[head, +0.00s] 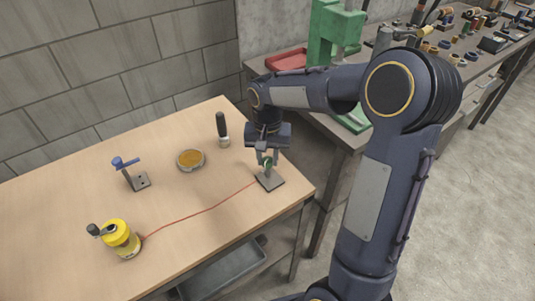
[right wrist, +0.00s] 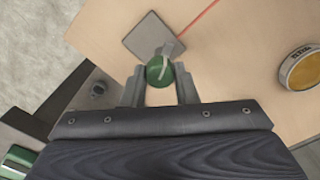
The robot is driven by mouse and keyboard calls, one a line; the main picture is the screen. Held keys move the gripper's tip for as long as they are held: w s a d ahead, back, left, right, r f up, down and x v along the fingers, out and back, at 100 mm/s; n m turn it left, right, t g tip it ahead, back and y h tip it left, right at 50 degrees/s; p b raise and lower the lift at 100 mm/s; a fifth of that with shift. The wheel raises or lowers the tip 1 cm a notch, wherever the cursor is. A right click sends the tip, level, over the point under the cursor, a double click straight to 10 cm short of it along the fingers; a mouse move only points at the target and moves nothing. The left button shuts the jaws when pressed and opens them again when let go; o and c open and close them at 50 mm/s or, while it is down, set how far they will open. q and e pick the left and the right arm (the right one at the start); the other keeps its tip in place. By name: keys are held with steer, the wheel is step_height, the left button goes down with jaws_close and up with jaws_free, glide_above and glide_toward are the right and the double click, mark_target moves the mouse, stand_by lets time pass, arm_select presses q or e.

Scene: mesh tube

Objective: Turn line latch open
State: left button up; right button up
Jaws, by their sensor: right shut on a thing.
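The line latch is a green knob (head: 268,163) with a small grey lever on a square grey plate (head: 271,182) at the right end of the wooden table. In the right wrist view the green knob (right wrist: 158,71) sits between the fingers, with the plate (right wrist: 150,36) beyond it. My right gripper (head: 267,158) points down and is shut on the green knob. A red line (head: 205,210) runs from the latch plate to a yellow reel (head: 120,237) with a black crank at the front left. My left gripper is out of view.
A blue-handled bracket (head: 137,180), a round tin of amber material (head: 190,159) and an upright black-handled tool (head: 222,130) stand on the wooden table (head: 75,200). A grey bench with a green press (head: 330,35) stands behind. The table's right edge is close to the latch.

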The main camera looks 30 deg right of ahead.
mark_target(267, 160)
steer(key=n+p, duration=0.1)
steer(key=n, duration=0.5)
steer(key=shift+r+p, duration=0.1)
steer(key=shift+p, duration=0.2)
steer(key=n+p, duration=0.1)
steer(key=n, duration=0.5)
steer(key=shift+n, duration=0.3)
steer(key=o, duration=1)
step_height(267, 160, up, 8)
steer(key=shift+f+p, duration=0.1)
steer(key=shift+p, duration=0.2)
